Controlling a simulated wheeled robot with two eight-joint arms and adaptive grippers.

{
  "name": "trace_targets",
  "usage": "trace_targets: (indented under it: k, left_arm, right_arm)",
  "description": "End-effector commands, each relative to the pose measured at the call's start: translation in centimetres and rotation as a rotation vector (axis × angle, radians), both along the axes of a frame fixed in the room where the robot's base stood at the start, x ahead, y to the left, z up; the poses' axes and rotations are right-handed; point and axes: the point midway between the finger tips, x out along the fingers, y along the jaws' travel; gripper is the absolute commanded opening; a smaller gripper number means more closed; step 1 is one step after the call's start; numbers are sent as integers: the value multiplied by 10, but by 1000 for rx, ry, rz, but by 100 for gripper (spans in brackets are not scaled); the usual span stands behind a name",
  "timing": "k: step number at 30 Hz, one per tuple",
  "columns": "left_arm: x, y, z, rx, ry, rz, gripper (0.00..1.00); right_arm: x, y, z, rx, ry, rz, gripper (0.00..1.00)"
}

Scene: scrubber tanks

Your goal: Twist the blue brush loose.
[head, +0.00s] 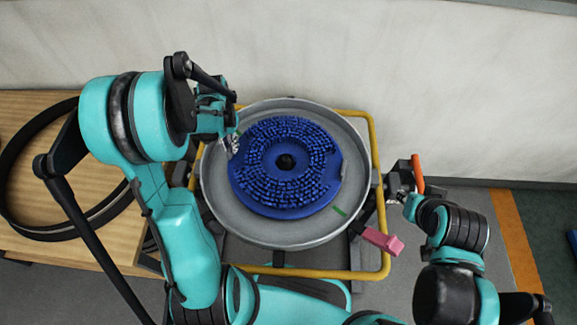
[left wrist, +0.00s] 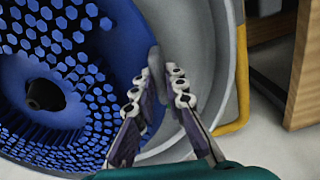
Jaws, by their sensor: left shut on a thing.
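My left gripper (head: 233,143) is at the upper left rim of the brush.
A yellow frame (head: 376,150) surrounds the pan. A pink handle (head: 382,240) sticks out at lower right, and a green mark (head: 340,211) lies on the pan. A wooden table (head: 90,250) with a black ring (head: 20,210) stands left. A pale wall (head: 400,80) is behind.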

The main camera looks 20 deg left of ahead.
Motion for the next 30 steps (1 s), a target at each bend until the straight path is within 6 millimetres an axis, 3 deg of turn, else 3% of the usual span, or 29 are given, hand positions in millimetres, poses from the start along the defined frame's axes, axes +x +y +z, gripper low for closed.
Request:
trace_targets:
  k: [20,21,23,30]
  left_arm:
    - [-14,-2,0,0,2,65,0]
    - [-13,-2,0,0,2,66,20]
    - [-13,-2,0,0,2,65,35]
    - [-12,-1,-1,4,1,65,36]
  right_arm:
    - [0,0,-2,0,0,0,26]
    - [0,0,-1,0,0,0,26]
    - [0,0,-1,0,0,0,26]
    - [0,0,-1,0,0,0,26]
